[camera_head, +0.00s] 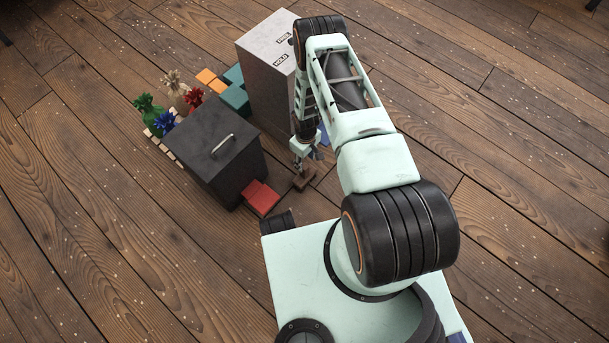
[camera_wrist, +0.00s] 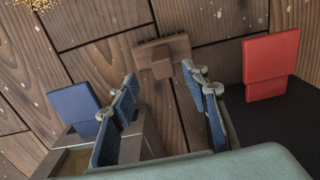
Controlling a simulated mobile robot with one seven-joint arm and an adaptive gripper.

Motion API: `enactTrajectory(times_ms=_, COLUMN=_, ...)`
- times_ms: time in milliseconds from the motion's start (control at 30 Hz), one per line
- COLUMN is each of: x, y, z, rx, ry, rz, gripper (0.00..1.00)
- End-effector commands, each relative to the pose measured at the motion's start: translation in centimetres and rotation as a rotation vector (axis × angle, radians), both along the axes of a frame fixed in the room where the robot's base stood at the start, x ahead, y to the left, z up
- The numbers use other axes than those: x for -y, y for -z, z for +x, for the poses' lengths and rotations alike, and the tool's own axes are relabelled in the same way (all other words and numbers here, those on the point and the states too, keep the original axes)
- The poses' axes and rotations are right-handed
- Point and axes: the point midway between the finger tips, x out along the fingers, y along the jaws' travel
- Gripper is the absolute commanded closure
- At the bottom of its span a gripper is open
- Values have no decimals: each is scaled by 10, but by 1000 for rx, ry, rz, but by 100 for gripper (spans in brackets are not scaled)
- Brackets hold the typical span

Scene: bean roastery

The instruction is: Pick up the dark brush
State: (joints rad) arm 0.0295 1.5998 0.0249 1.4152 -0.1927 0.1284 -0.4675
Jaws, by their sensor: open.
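The dark brush is a small brown piece with a wide toothed head (camera_wrist: 163,52). It lies on the plank floor in the wrist view, just beyond my fingertips; part of its lower length is hard to tell from the floor. In the head view the brush (camera_head: 304,180) lies right below my gripper (camera_head: 305,153). My gripper also shows in the wrist view (camera_wrist: 160,80), its two fingers spread apart with nothing between them. The brush is ahead of the gap, and I see no contact.
A red block (camera_head: 262,197) juts from the dark handled box (camera_head: 212,148) left of the brush. A tall grey labelled box (camera_head: 268,85) stands behind. A blue flap (camera_wrist: 74,102) is left of my fingers. Coloured tufts (camera_head: 168,108) stand farther left. The floor to the right is open.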

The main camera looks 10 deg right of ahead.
Motion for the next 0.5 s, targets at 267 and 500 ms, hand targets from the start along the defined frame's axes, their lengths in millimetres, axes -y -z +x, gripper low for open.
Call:
enactTrajectory(times_ms=267, x=-3, y=43, z=-4, rx=-1, ry=0, rz=-1, gripper=58)
enactTrajectory(times_ms=500, x=-3, y=47, z=-3, rx=0, ry=1, rz=-1, gripper=58)
